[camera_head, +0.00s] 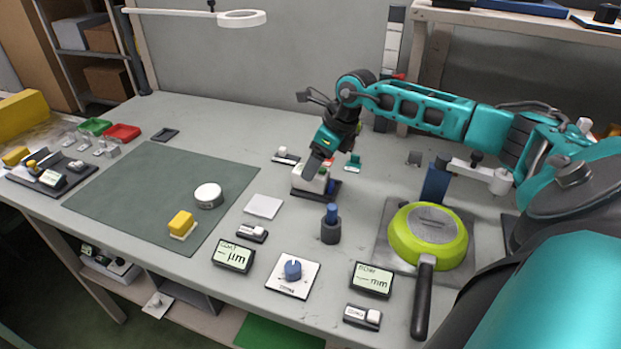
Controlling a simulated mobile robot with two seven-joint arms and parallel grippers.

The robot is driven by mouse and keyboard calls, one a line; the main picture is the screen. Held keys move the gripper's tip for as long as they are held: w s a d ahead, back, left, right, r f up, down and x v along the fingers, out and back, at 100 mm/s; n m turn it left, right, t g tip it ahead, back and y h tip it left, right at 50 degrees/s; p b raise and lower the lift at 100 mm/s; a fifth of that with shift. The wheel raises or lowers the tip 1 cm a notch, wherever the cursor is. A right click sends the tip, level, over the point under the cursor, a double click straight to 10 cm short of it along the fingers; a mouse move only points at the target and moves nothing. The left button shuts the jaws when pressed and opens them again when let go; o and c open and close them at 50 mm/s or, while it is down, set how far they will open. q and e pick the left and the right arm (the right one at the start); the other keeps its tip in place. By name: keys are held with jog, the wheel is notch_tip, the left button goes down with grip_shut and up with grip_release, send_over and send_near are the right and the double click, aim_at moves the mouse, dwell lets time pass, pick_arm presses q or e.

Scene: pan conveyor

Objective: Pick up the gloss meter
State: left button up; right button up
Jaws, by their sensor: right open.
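My left gripper is not in view.
A green pan (429,231) lies on a grey plate at the right, its handle toward the front. A blue-topped post (331,224) stands just in front of the block. Display boxes (233,255) line the front. The green mat (130,190) is mostly clear.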

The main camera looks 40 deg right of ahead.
jog(key=x, duration=0.4)
jog(key=shift+f, duration=0.45)
jog(key=shift+s, duration=0.1)
jog(key=c, duration=1.2)
jog(key=shift+r, duration=0.15)
jog(key=shift+c, duration=0.9)
